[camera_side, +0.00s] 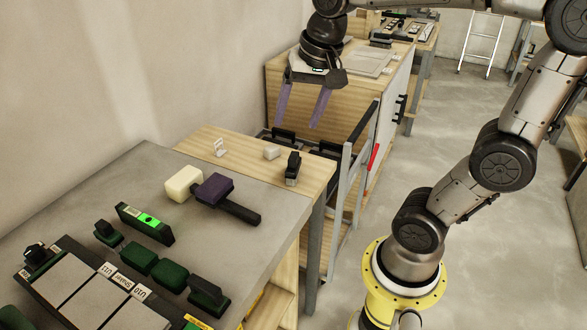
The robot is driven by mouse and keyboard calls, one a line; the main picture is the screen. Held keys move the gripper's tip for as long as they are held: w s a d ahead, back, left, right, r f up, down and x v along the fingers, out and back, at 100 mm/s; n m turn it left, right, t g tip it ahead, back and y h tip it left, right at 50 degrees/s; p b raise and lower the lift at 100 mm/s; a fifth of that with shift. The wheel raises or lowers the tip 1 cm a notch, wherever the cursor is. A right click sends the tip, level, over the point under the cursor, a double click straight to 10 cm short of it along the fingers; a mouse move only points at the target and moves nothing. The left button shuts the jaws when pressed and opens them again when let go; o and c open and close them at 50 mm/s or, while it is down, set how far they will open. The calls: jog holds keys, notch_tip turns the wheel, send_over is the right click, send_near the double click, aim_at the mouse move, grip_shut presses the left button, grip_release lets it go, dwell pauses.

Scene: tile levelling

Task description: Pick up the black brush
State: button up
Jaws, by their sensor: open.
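A small upright black item with a pale lower edge stands on the wooden tabletop; it looks like the black brush (293,166), though its bristles are too small to make out. My gripper (298,122) hangs above and behind it in the picture, with its two purple fingers spread apart and nothing between them. The gripper is clear of the brush and the tabletop.
A mallet (238,211) with a cream and a dark head lies on the grey slab (275,205). A green-faced level (146,222), dark green blocks (139,261) and pale tiles (98,307) lie nearer.

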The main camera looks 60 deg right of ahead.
jog(key=w+d+f+m+g, duration=0.2)
jog(key=w+d+f+m, duration=0.1)
jog(key=w+d, duration=0.2)
jog(key=m+g, duration=0.1)
jog(key=m, duration=0.1)
send_over(293, 166)
jog(key=w+d, duration=0.2)
notch_tip(293, 166, down, 5)
jog(key=shift+s+f+y, duration=0.25)
jog(key=shift+f+y, duration=0.05)
jog(key=shift+f, duration=0.15)
notch_tip(293, 166, down, 8)
jog(key=shift+r, duration=0.1)
jog(key=shift+s+f, duration=0.15)
jog(key=shift+f, duration=1.2)
jog(key=shift+s+f, duration=0.15)
jog(key=shift+f, duration=1.15)
grip_shut()
